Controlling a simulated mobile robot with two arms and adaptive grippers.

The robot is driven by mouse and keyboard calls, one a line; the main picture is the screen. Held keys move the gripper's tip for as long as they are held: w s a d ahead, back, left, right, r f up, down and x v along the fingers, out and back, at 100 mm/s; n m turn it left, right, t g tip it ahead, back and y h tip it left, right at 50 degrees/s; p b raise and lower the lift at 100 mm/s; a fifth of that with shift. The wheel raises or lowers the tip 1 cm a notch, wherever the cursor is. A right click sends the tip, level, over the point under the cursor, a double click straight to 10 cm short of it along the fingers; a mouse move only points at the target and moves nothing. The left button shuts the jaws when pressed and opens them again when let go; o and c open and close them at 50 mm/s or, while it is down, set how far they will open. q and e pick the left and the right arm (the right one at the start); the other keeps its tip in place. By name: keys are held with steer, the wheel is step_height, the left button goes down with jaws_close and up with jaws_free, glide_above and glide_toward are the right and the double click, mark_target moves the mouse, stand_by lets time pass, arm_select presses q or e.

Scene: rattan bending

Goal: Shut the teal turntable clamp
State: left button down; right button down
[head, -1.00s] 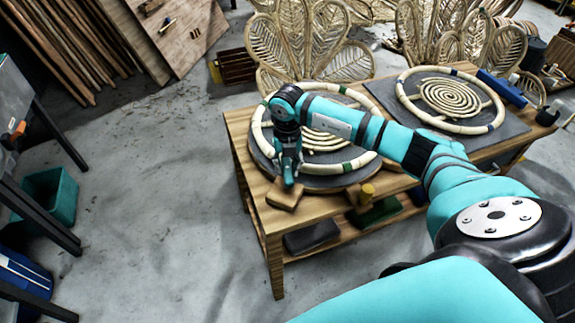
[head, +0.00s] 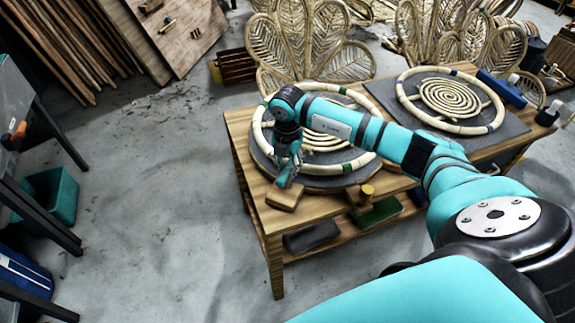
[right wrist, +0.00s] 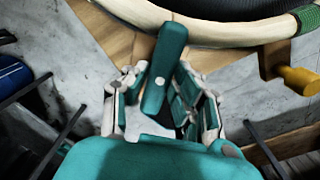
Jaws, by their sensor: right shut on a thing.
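The teal clamp (head: 284,180) is at the front left edge of the round dark turntable (head: 322,184), which carries a pale rattan ring (head: 349,165). In the right wrist view the clamp's teal lever (right wrist: 166,68) stands between my two fingers and points up toward the ring. My right gripper (head: 291,164) is shut on this lever; it also shows in the right wrist view (right wrist: 162,95). My left gripper is not in view.
A small wooden block (head: 284,196) lies on the table (head: 249,178) just in front of the clamp. A yellow-knobbed clamp (head: 367,192) is at the front edge to the right. A second rattan ring (head: 405,90) lies at the back right.

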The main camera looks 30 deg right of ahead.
steer(key=shift+r, duration=0.1)
steer(key=c, duration=1.1)
jaws_free()
step_height(320, 180, up, 12)
